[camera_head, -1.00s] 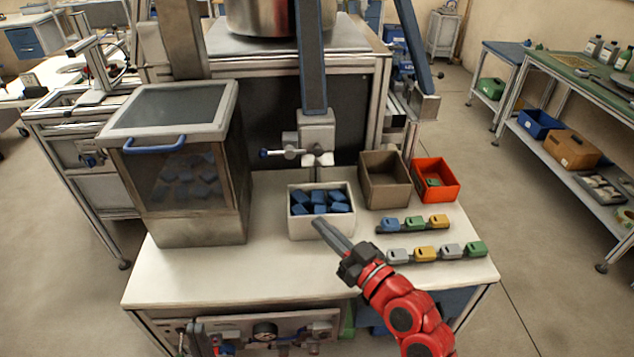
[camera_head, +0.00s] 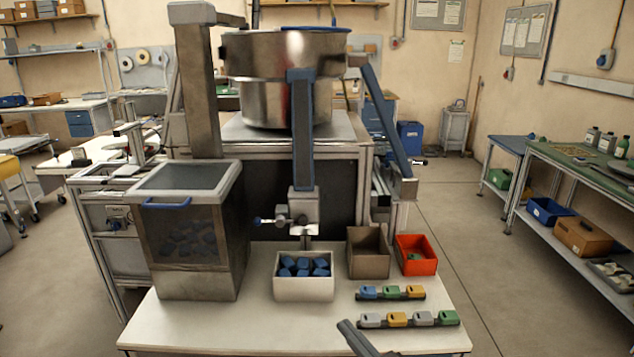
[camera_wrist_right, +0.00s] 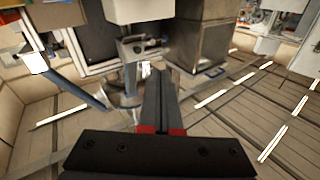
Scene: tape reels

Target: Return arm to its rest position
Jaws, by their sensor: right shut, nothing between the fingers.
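My right gripper (camera_head: 352,334) shows at the bottom edge of the head view, over the front part of the white table (camera_head: 200,330). Only its grey fingers show there; the red arm is out of frame. In the right wrist view the fingers of this gripper (camera_wrist_right: 162,85) lie together with nothing between them. The fingers are apart from the white bin (camera_head: 304,289) of blue pieces and from the rows of coloured blocks. My left gripper is not in view.
A brown bin (camera_head: 368,262) and a red bin (camera_head: 415,262) stand right of the white bin. Two rows of coloured blocks (camera_head: 398,319) lie in front. A glass-fronted hopper (camera_head: 190,240) stands at left. A metal bowl (camera_head: 275,95) is behind. Floor at right is clear.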

